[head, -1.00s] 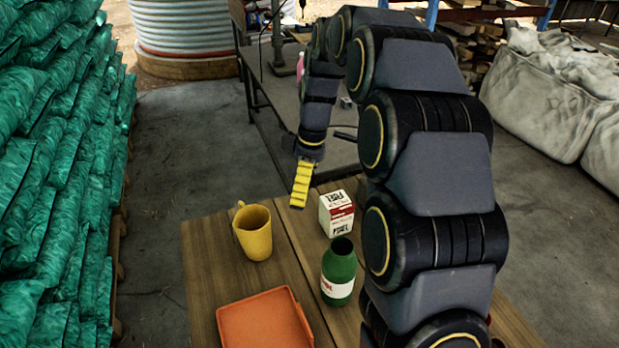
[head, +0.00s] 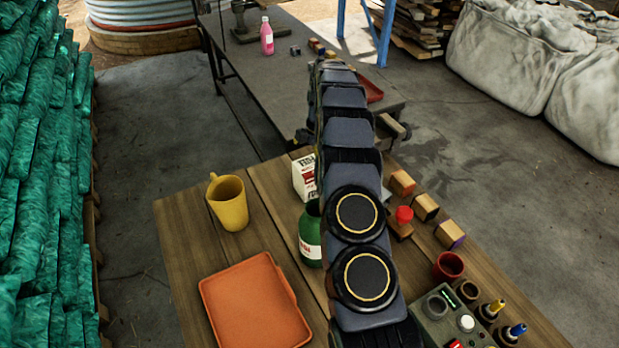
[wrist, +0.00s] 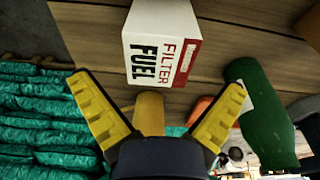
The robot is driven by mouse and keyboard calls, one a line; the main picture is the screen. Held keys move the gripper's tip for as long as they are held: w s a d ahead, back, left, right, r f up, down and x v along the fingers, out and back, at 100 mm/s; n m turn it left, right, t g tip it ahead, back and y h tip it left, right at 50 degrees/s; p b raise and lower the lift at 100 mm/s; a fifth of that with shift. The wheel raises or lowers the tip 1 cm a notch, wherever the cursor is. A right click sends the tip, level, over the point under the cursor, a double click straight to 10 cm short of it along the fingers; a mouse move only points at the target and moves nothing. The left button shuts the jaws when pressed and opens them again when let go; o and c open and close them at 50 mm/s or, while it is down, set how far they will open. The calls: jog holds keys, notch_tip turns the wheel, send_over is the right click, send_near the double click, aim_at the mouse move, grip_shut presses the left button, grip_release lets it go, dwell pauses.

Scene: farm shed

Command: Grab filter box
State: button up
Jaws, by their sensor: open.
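The filter box (head: 303,178), a white carton with a red band and dark lettering, stands on the wooden table, partly hidden behind my arm in the head view. In the wrist view the filter box (wrist: 155,50) is in front of my gripper (wrist: 159,87), near the middle, with its "FUEL FILTER" face showing. My gripper's two yellow fingers are spread wide and empty. The box is between and beyond the fingertips; I cannot tell whether they touch. The gripper is hidden behind my arm in the head view.
A green bottle (head: 309,238) stands close to the box, and a yellow mug (head: 230,205) is left of it. An orange tray (head: 255,305) lies in front. Small wooden blocks (head: 426,207), a red cup (head: 448,266) and a control box (head: 440,312) are to the right.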

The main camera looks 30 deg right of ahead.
jog(key=f, duration=0.4)
jog(key=shift+a+f, duration=0.2)
jog(key=shift+f, duration=0.05)
jog(key=c, duration=1)
jog(key=shift+c, duration=0.2)
